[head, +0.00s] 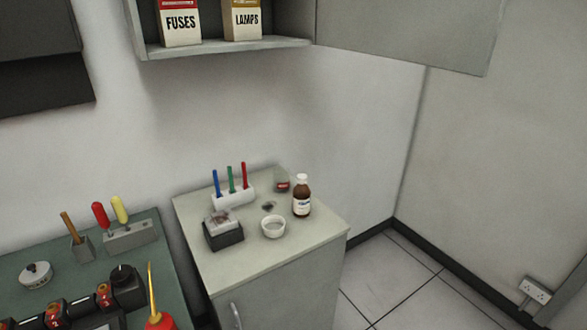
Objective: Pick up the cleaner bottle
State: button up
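A brown bottle with a white cap and a pale label (302,197) stands upright near the right edge of a small cabinet top; it looks like the cleaner bottle, though its label is too small to read. A white bowl (273,227) stands to its left and nearer to me. A small dark jar with a red label (282,182) stands just behind it to the left. My gripper is not in view.
The cabinet top (254,267) also holds a pen rack (233,198) and a dark box (224,235). An open wall cupboard (227,46) hangs above, its door (410,32) reaching right. A green bench (82,259) with tools is at left. Floor (395,280) at right is clear.

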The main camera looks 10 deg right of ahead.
aim_at(302, 192)
jog(key=i+l+u, duration=0.1)
jog(key=i+u, duration=0.15)
jog(key=i, duration=0.2)
jog(key=i+l+u, duration=0.25)
jog(key=i, duration=0.2)
jog(key=i+l+u, duration=0.25)
jog(key=i, duration=0.15)
